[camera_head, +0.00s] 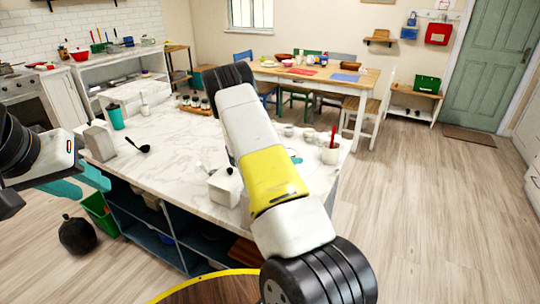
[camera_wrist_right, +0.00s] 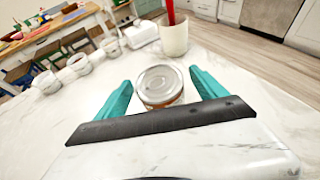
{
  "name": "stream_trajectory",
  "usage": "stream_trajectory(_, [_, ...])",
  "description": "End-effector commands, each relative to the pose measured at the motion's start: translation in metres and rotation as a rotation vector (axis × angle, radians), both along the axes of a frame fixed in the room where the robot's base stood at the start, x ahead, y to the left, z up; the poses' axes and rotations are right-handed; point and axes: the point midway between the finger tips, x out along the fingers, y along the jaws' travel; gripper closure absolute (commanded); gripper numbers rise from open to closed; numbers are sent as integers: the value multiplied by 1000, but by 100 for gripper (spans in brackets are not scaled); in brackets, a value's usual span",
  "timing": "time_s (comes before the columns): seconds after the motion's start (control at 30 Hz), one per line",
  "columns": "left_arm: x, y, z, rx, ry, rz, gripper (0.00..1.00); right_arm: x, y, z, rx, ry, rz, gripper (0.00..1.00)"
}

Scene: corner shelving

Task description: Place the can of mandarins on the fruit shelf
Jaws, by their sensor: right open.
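In the right wrist view, a can (camera_wrist_right: 160,84) with a silver lid and a sliver of orange label stands on the white counter. It is between the two teal fingers of my right gripper (camera_wrist_right: 160,93), which are apart with gaps beside the can. Its label is too hidden to read. In the head view, my right arm covers the can, and only a bit of teal from the right gripper (camera_head: 295,157) shows. My left gripper (camera_head: 80,183) is at the left edge beside the counter; its finger gap is unclear. I cannot identify the fruit shelf.
The marble-topped island (camera_head: 170,160) has open shelves below. A white crock (camera_head: 330,153) with a red utensil stands beyond the can. A white box (camera_head: 225,187), a ladle (camera_head: 140,147) and a teal cup (camera_head: 115,117) are on the island. A green bin (camera_head: 100,212) stands on the floor.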

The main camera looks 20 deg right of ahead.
Motion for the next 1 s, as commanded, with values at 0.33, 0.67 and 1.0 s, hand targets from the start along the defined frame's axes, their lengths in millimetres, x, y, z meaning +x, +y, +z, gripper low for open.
stream_trajectory(0.33, [0, 0, 0, 0, 0, 0, 64, 0, 1, 0, 1, 0, 0, 62])
stream_trajectory(0.67, [0, 0, 0, 0, 0, 0, 64, 0, 1, 1, -1, -1, 0, 100])
stream_trajectory(1.0, [0, 0, 0, 0, 0, 0, 64, 1, 1, 35, 1, -6, 0, 100])
